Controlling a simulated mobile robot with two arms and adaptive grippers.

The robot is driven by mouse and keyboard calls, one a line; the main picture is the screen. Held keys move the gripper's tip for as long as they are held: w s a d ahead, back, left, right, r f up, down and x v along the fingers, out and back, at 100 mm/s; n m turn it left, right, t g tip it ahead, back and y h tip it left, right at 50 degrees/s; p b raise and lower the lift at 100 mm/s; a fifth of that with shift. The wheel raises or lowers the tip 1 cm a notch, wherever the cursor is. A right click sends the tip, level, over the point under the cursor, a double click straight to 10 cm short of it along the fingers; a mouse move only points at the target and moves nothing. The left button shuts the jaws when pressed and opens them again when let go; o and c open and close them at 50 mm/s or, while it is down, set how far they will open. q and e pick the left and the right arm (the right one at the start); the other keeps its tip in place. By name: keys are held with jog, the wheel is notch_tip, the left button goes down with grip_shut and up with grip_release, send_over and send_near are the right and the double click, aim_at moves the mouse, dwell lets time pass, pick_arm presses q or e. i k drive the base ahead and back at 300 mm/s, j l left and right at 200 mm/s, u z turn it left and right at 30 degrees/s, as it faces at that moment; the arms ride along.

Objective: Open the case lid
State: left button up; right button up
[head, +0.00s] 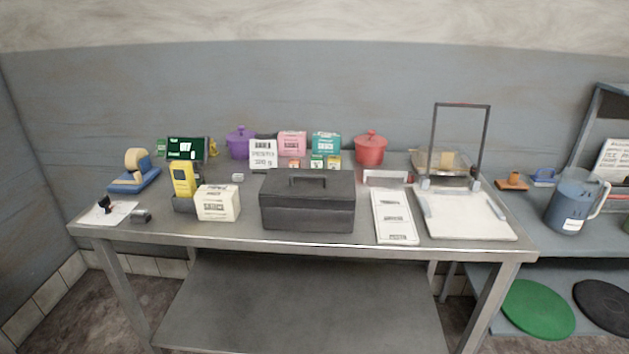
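The dark grey case (307,213) stands near the front edge of the metal table, at the middle of the head view. Its lid (325,190) is down and looks closed, with a handle (308,178) on top. The inside of the case is hidden. Neither of my grippers shows in the head view, and nothing is touching the case.
A white box (218,203) and a yellow device (183,179) stand left of the case. A white printed sheet (394,216) and a white board with an upright frame (465,213) lie to its right. Small boxes and purple and red pots (370,149) stand behind.

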aim_at(293, 187)
jog(key=i+l+u, duration=0.15)
jog(key=l, duration=0.2)
jog(key=i+l+u, duration=0.15)
jog(key=l, duration=0.2)
jog(key=i+l+u, duration=0.15)
jog(key=l, duration=0.2)
jog(key=l+u, duration=0.15)
jog(key=l, duration=0.2)
jog(key=i, duration=0.05)
